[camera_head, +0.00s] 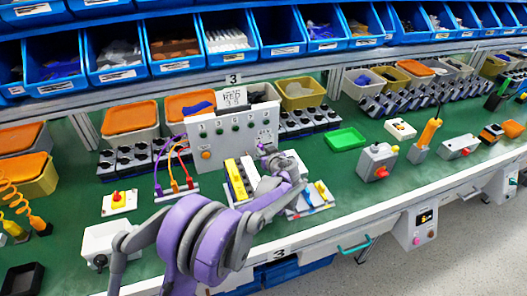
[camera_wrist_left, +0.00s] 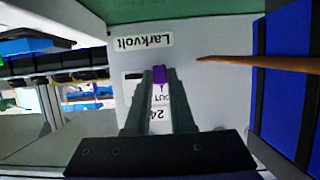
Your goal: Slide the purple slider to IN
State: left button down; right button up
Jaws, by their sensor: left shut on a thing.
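The purple slider (camera_wrist_left: 159,74) shows in the left wrist view between the fingertips of my left gripper (camera_wrist_left: 160,77), which is shut on it. It sits on a pale grey panel (camera_wrist_left: 205,100) with an upside-down "Larkvolt" label and an upside-down "OUT" label just below the slider. No IN mark is readable. In the head view my left gripper (camera_head: 268,152) is at the right front of the white control box (camera_head: 225,140), and the slider is hidden there. My right gripper is not in view.
A thin brown rod (camera_wrist_left: 255,63) crosses the panel's right side in the left wrist view. In the head view, yellow blocks (camera_head: 236,180) stand beside my left arm, and a grey box with a red button (camera_head: 377,162) stands to the right.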

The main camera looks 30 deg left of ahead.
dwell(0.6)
pick_arm(q)
jog(key=w+d, duration=0.3)
jog(key=shift+w+p, duration=0.2)
jog(key=shift+p, duration=0.1)
jog(key=c, duration=0.8)
grip_release()
jog(key=shift+w, duration=0.1)
jog(key=shift+o, duration=0.2)
jog(key=v, duration=1.1)
